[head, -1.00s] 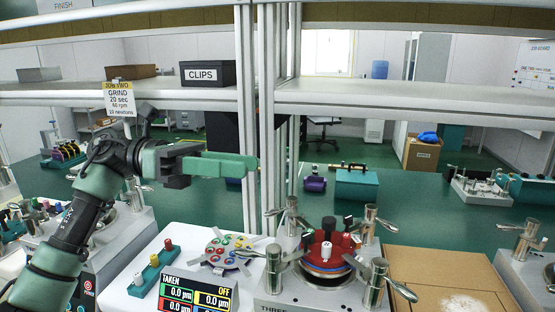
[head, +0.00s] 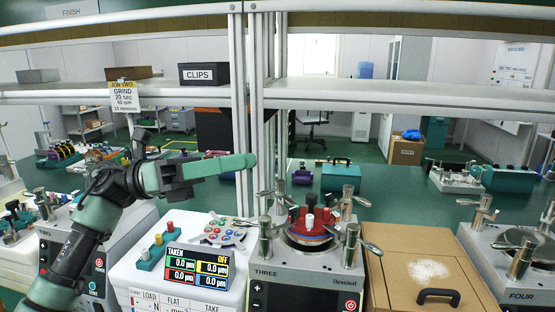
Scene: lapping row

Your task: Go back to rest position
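My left arm comes in from the left in the head view. Its gripper (head: 250,162) is raised above the bench, pointing right, in front of the frame posts. The green fingers are seen side on and overlap, so the gap between them does not show. No object shows at the fingertips. My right gripper is not in the picture.
A cardboard-coloured box (head: 400,270) and machine FOUR (head: 520,288) stand to the right. A shelf (head: 420,92) crosses above.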

